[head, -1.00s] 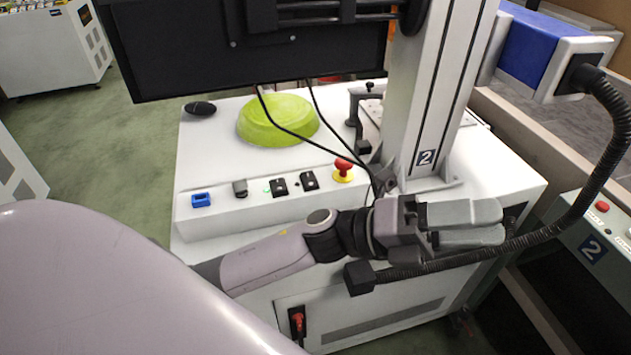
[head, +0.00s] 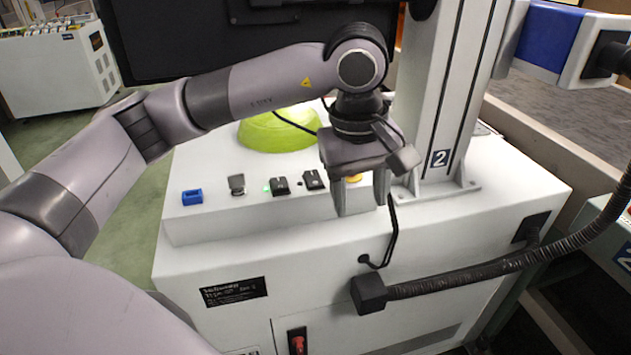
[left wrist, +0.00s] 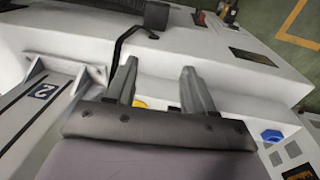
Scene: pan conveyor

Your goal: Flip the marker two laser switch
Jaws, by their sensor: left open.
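The marker two machine is a white cabinet (head: 420,240) with a post marked "2" (head: 440,158); the post also shows in the left wrist view (left wrist: 42,92). Its sloped front panel carries two black rocker switches, the left one (head: 280,187) and the right one (head: 313,180), and a grey key-like switch (head: 237,184). I cannot read which is the laser switch. A small green light (head: 266,189) glows beside the left rocker. My left gripper (head: 364,207) is open and empty, pointing down at the panel's right end, right of the rockers. It mostly hides the yellow-based stop button (head: 354,178). My right gripper is out of view.
A blue part (head: 192,197) sits at the panel's left end. A green bowl-shaped object (head: 275,132) is behind the panel. A thick black hose (head: 470,270) and a thin cable cross the cabinet front.

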